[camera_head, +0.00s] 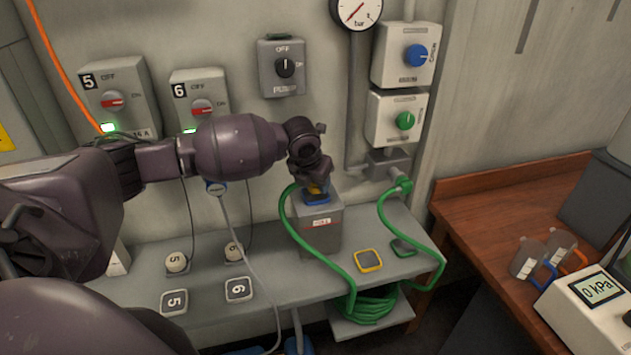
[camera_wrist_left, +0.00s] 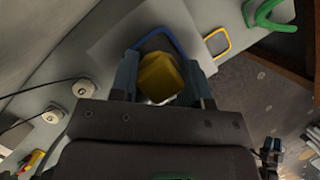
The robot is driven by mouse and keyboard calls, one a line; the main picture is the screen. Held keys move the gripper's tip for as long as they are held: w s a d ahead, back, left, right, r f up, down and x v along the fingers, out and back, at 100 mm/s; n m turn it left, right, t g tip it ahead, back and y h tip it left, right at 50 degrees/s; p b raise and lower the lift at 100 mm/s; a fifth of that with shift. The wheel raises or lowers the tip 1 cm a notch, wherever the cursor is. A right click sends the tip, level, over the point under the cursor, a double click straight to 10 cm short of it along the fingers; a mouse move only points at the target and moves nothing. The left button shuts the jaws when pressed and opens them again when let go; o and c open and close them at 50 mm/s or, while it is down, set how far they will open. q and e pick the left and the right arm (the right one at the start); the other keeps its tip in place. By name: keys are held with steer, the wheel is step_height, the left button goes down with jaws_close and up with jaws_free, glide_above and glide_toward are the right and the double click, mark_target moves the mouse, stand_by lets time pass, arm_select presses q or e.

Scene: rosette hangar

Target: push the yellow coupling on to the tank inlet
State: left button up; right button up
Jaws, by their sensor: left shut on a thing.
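My left gripper (camera_head: 315,183) is above the grey tank (camera_head: 321,232), which stands on the shelf by the wall. In the left wrist view its two fingers (camera_wrist_left: 162,85) are shut on the yellow coupling (camera_wrist_left: 163,76). The coupling is just over the tank top, inside or above a blue outline (camera_wrist_left: 160,33) there. In the head view only a sliver of yellow shows under the gripper. The inlet itself is hidden by the coupling and fingers, so I cannot tell whether the coupling is seated.
A green hose (camera_head: 289,222) loops from beside the gripper to a coil (camera_head: 365,307) below. Another green hose (camera_head: 437,250) hangs from a wall fitting. A yellow-outlined square (camera_head: 368,260) on the shelf (camera_head: 270,280) is empty. A wooden bench (camera_head: 480,215) stands at right.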

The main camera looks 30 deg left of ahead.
arm_select(q)
steer(key=shift+f, duration=0.55)
steer(key=o, duration=1)
steer(key=shift+c, duration=0.2)
steer(key=shift+r, duration=0.1)
steer(key=v, duration=1)
steer(key=shift+s+r+b, duration=0.2)
steer(key=shift+r+b, duration=0.1)
steer(key=shift+b, duration=0.1)
